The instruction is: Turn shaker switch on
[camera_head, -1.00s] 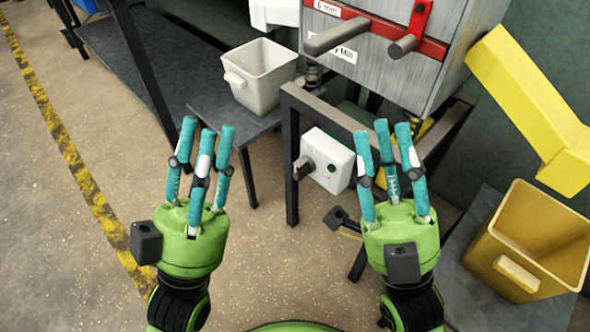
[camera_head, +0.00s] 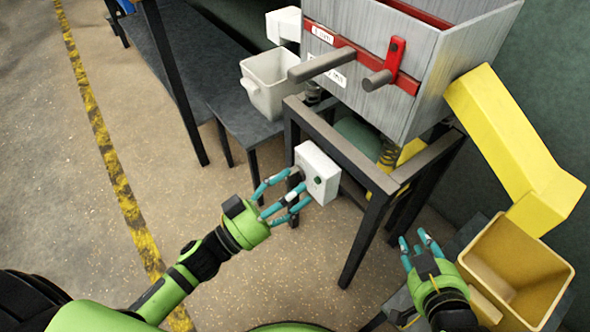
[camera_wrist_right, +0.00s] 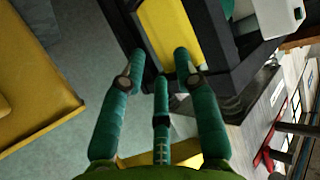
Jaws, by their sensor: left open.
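The white switch box (camera_head: 320,170) is fixed to the dark frame under the grey shaker (camera_head: 385,60). A small green button shows on its front. My left gripper (camera_head: 284,192) is open at the box's left side, its teal fingers spread around the place of the dark switch knob. The fingers mostly hide the knob, and I cannot tell whether they touch it. My right gripper (camera_head: 421,240) is open and empty, low beside the frame's right leg. Its spread fingers also show in the right wrist view (camera_wrist_right: 160,70).
A yellow chute (camera_head: 510,150) slopes down over a yellow bin (camera_head: 530,262) at the right. A white bin (camera_head: 268,85) stands on a dark bench behind the left gripper. The frame's front leg (camera_head: 365,240) stands between the grippers. The floor at left is clear.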

